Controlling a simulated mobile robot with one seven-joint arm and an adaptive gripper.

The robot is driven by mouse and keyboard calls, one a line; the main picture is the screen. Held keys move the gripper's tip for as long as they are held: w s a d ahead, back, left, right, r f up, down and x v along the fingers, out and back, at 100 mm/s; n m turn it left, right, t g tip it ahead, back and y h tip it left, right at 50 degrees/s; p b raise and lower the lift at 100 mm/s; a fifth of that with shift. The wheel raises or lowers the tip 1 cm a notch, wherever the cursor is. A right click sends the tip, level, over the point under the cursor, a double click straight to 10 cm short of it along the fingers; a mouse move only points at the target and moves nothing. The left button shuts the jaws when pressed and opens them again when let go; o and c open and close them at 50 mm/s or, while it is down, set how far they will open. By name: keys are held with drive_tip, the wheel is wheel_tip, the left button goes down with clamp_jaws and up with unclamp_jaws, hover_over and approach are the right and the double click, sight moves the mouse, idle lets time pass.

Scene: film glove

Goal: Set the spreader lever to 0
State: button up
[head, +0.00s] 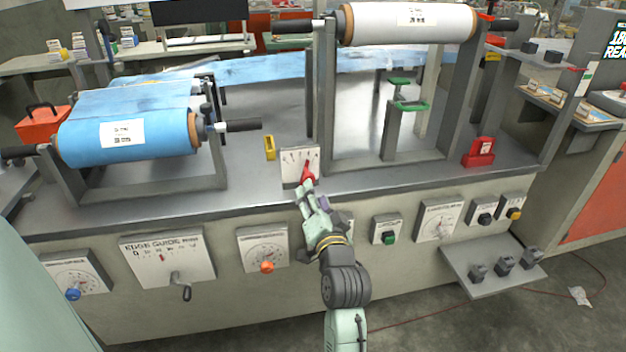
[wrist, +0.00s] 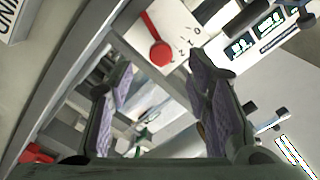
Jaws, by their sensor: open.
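A red lever (head: 307,175) sits on a small upright white panel (head: 299,158) on the machine's steel top. Its round red knob (wrist: 160,53) shows in the wrist view, with the arm running to the white plate (wrist: 180,32). My gripper (head: 309,192) is just in front of the panel, close below the lever. In the wrist view my gripper (wrist: 168,80) is open and empty, and the knob shows beyond and between the fingertips, with no visible contact.
A blue film roll (head: 130,138) is at left and a white roll (head: 410,22) is above right on a frame. A yellow block (head: 270,147) is left of the panel; a red device (head: 480,152) is at right. Dials and knobs line the front, including an edge guide panel (head: 168,258).

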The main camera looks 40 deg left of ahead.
drive_tip(key=p+x, duration=0.1)
drive_tip(key=x, duration=0.6)
drive_tip(key=shift+w+a, duration=0.2)
drive_tip(key=shift+a, duration=0.05)
drive_tip(key=shift+c, duration=0.2)
clamp_jaws()
